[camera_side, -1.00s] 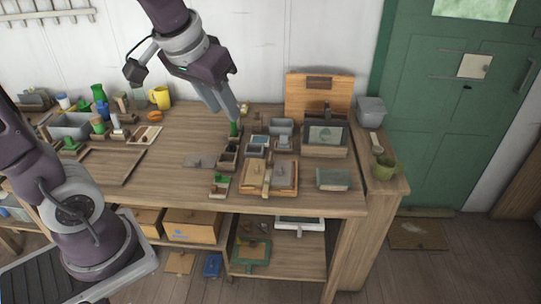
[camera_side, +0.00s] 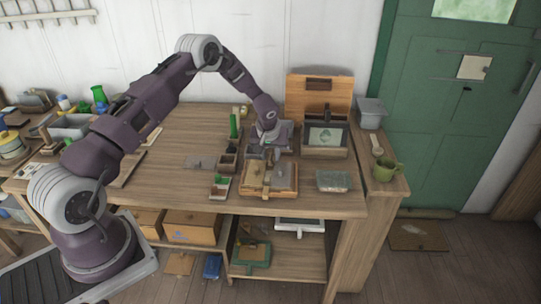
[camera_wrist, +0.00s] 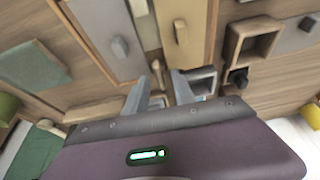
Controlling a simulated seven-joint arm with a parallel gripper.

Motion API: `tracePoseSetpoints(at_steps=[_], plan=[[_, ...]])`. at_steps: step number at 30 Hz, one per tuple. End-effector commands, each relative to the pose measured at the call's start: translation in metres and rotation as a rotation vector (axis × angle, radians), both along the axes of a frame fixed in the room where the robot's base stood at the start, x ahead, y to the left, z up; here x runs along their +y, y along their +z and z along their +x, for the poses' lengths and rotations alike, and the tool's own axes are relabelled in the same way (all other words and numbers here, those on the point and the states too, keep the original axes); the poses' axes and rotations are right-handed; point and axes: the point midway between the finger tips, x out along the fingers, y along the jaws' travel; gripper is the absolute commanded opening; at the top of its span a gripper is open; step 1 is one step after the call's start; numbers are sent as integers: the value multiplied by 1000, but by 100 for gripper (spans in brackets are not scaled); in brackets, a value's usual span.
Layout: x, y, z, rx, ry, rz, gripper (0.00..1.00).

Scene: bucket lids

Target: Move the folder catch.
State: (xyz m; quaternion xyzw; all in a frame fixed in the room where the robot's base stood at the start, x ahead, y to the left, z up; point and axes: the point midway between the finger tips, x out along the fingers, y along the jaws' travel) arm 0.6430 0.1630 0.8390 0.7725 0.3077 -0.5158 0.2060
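What looks like the folder (camera_side: 285,184) lies on the bench in the side view, a flat wooden case with raised pieces on top. In the wrist view it appears as a tan panel beside a grey one (camera_wrist: 88,22). A small tan block (camera_wrist: 180,32), possibly the catch, sits on the tan panel, and a grey block (camera_wrist: 120,47) sits on the grey one. My gripper (camera_wrist: 164,72) has its fingers apart, pointing toward the near end of the tan panel. I see nothing held between them. In the side view my gripper (camera_side: 268,152) is just behind the folder, its fingertips partly hidden.
Small open boxes (camera_side: 228,160) stand left of the folder, with an upright green piece (camera_side: 233,126) behind them. A framed case (camera_side: 325,138) stands to the back right. A low box (camera_side: 333,180) lies right of the folder.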

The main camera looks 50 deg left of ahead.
Motion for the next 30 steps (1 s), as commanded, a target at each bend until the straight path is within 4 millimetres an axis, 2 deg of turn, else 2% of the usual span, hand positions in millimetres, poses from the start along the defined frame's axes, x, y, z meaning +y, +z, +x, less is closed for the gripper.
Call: tracePoseSetpoints(at_steps=[8,13,14,23,30], plan=[[1,-4,1,0,-1,0,31],[1,-4,1,0,-1,0,1],[1,-4,1,0,-1,0,0],[1,-4,1,0,-9,0,0],[2,-4,0,1,-98,0,0]])
